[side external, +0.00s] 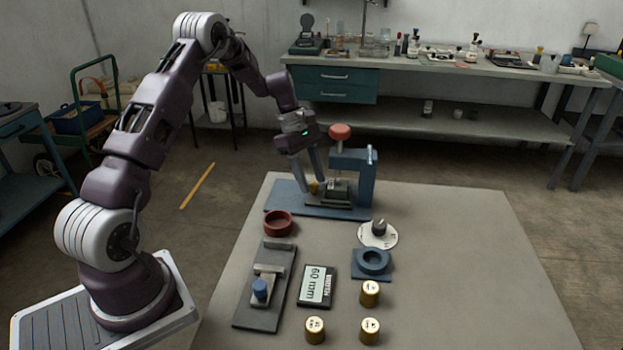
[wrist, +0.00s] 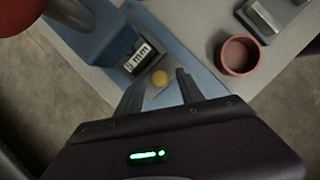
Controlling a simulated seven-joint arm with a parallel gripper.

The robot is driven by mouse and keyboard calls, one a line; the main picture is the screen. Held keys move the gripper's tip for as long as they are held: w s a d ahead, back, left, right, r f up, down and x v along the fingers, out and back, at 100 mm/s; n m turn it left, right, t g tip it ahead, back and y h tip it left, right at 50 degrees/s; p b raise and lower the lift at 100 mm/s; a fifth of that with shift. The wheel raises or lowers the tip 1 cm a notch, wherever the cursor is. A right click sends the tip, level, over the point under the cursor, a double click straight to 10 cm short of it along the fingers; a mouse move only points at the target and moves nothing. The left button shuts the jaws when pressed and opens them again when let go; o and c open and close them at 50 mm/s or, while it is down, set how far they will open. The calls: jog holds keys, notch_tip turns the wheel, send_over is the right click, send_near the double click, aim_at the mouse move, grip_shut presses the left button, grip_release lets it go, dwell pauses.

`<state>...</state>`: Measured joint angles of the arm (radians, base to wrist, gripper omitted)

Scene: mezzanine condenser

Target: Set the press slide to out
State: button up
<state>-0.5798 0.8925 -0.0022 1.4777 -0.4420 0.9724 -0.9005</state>
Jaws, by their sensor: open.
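The blue press (side external: 366,180) stands at the back left of the table, with a red knob (side external: 340,132) on top. My gripper (side external: 311,180) is open and points down at the knob, one finger on either side. I cannot tell whether a finger touches it.
A red bowl (side external: 278,223) stands close in front of the press. A dark rail fixture (side external: 262,312) with a blue knob, a display (side external: 317,287) reading 60 mm, a dial (side external: 379,232), a blue ring block (side external: 374,263) and brass cylinders (side external: 370,293) stand nearer. The table's right side is clear.

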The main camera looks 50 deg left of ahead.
jog(key=shift+d+f, duration=0.15)
jog(key=shift+f, duration=0.1)
grip_shut()
jog(key=shift+w, duration=0.1)
dwell(1.2)
